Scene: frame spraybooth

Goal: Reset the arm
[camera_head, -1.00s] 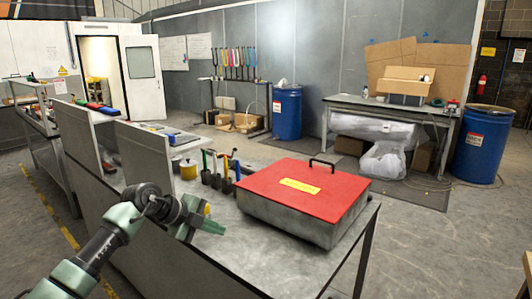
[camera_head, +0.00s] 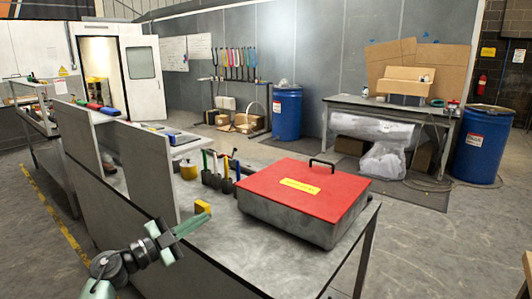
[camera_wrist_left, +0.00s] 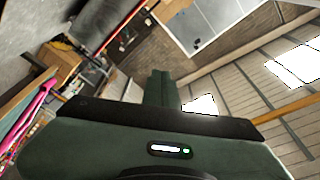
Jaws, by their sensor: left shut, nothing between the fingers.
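My left arm comes in from the lower left of the head view. Its green gripper (camera_head: 203,219) is shut and empty, pointing right in front of the near side of the workbench (camera_head: 225,262). A small yellow block (camera_head: 202,206) lies on the bench just behind the fingertips; I cannot tell whether they touch. In the left wrist view the closed green fingers (camera_wrist_left: 163,88) point up past the dark gripper body, with walls and ceiling behind them. My right gripper is in neither view.
A grey box with a red lid (camera_head: 305,188) fills the right of the bench. Several coloured-handled tools stand in a holder (camera_head: 218,180) left of it. An upright grey panel (camera_head: 147,170) borders the bench's left part.

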